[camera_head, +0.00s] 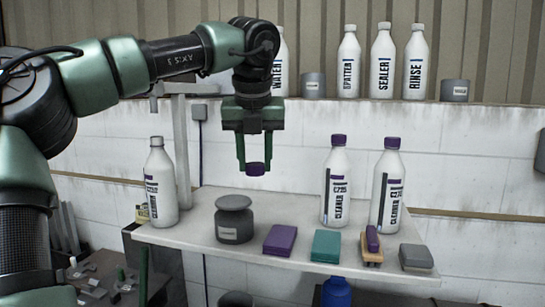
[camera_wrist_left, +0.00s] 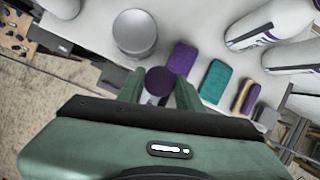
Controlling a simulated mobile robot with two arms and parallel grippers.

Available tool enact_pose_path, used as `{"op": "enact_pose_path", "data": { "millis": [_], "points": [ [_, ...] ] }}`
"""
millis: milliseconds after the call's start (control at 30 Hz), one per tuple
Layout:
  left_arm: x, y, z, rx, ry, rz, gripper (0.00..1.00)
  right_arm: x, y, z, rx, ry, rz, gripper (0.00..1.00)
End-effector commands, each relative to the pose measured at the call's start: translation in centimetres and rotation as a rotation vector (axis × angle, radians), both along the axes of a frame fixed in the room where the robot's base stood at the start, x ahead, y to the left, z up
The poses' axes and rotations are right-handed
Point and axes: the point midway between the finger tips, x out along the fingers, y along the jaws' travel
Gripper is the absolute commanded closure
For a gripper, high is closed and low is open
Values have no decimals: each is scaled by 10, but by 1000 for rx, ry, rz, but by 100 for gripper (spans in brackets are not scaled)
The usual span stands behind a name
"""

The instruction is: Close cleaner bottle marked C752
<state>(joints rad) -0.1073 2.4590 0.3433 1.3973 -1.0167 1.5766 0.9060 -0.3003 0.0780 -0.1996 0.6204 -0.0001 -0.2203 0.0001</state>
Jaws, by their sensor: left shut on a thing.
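My left gripper (camera_head: 254,163) is shut on a purple cap (camera_head: 255,169) and holds it in the air above the bench, apart from every bottle. The cap also shows between the fingers in the left wrist view (camera_wrist_left: 160,81). A white bottle (camera_head: 161,190) with a grey top stands upright at the bench's left end; its label is too small to read, and I cannot tell whether its neck is open. Two white cleaner bottles with purple caps stand to the right, one nearer the middle (camera_head: 336,200) and one farther right (camera_head: 387,205). Their codes are not clearly readable. My right gripper is not in view.
The bench (camera_head: 190,232) also holds a dark grey jar (camera_head: 234,222), a purple block (camera_head: 280,240), a teal block (camera_head: 326,246), a brush (camera_head: 372,247) and a grey block (camera_head: 416,258). Several bottles stand on the high shelf (camera_head: 340,101). Bench space behind the jar is clear.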

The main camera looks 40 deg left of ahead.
Motion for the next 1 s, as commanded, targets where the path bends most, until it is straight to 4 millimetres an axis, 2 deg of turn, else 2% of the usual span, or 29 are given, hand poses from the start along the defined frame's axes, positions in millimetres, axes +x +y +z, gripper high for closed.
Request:
{"op": "enact_pose_path", "data": {
  "millis": [267,367,533,733,1000],
  "points": [
    [-37,54,-24,-5,-5,-103,100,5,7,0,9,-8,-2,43],
    [-52,72,-40,-6,-6,-162,100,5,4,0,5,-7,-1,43],
    [-78,100,-80,-7,-10,-315,100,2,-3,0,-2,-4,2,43],
    [-97,113,-128,-1,-7,-510,100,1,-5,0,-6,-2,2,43],
    [-104,113,-167,1,-4,-683,100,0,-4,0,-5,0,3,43]
  ]
}}
